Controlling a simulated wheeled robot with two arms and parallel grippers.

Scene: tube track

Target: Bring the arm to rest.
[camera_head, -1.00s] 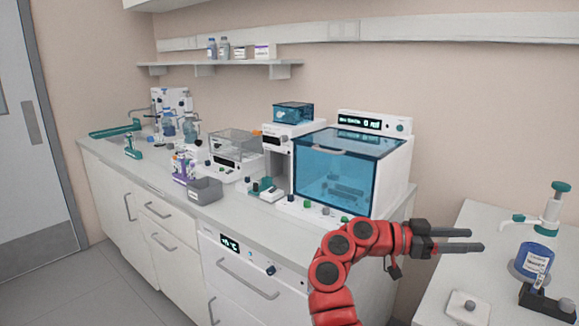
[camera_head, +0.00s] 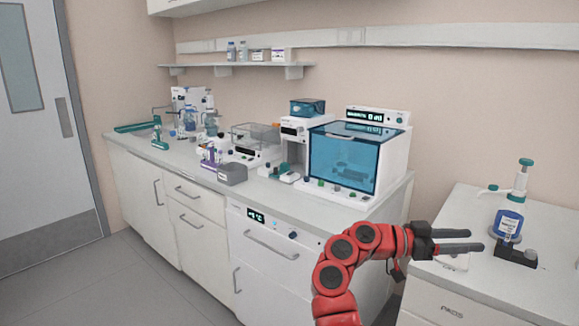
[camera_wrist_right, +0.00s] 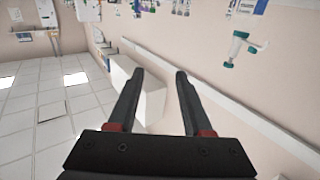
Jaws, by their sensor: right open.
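My right arm is red and comes up from the bottom of the head view. Its black right gripper (camera_head: 480,240) points to the right, with its two fingers apart and nothing between them. In the head view it shows in front of the left part of the right-hand counter. In the right wrist view the right gripper (camera_wrist_right: 155,75) also shows two parted, empty fingers, with floor tiles and wall beyond. My left gripper is in neither view.
A long white counter (camera_head: 210,203) carries a blue-windowed machine (camera_head: 350,160), a grey bin (camera_head: 232,174) and other lab devices. Grey floor (camera_head: 125,275) lies open at lower left.

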